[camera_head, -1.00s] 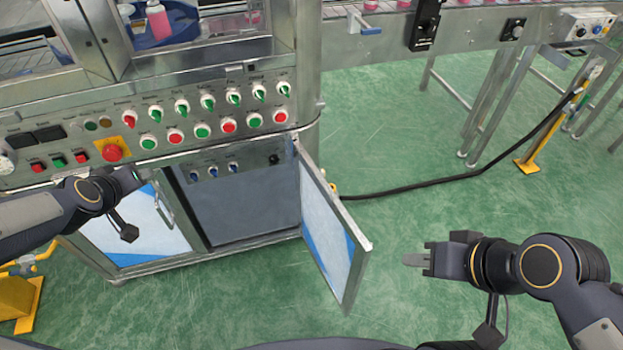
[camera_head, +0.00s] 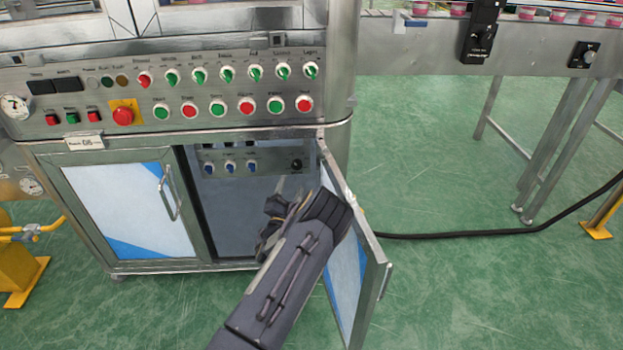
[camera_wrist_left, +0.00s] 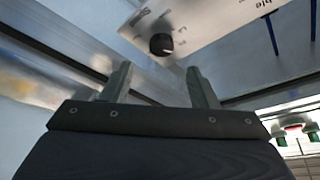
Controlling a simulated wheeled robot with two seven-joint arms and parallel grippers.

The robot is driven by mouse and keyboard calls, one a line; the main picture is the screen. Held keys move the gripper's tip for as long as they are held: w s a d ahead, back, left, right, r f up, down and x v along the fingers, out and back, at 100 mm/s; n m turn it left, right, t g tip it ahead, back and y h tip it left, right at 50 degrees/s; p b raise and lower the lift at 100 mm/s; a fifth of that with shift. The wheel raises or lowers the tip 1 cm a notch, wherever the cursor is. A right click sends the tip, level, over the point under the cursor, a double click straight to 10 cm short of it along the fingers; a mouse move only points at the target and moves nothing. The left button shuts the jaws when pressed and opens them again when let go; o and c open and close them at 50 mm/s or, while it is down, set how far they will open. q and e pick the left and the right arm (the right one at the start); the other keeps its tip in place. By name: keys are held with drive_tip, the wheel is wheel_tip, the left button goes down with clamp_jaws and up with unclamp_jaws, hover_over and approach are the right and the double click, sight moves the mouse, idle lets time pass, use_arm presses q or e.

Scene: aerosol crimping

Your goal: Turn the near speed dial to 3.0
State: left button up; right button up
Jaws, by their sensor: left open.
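A black round dial (camera_head: 297,165) sits at the right end of a small panel inside the open cabinet, below the main button panel. In the left wrist view the dial (camera_wrist_left: 160,44) appears beyond the fingertips, with small scale marks around it that are too blurred to read. My left gripper (camera_head: 284,190) is at the cabinet opening, a little below the dial, partly hidden by my own forearm. In the left wrist view my left gripper (camera_wrist_left: 158,85) has its two fingers apart with nothing between them, and they look clear of the dial. My right gripper is out of view.
The open cabinet door (camera_head: 345,240) stands just right of my left arm. Several blue switches (camera_head: 230,167) share the dial's panel. Another black dial (camera_head: 585,55) is on the conveyor at upper right. A black cable (camera_head: 480,236) runs across the floor.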

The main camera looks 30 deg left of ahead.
sight(297, 167)
use_arm(q)
drive_tip(key=b+x, duration=0.1)
drive_tip(key=x, duration=0.6)
drive_tip(key=shift+a+b, duration=0.15)
drive_tip(key=shift+b, duration=0.2)
drive_tip(key=shift+c, duration=0.3)
drive_tip(key=c, duration=0.9)
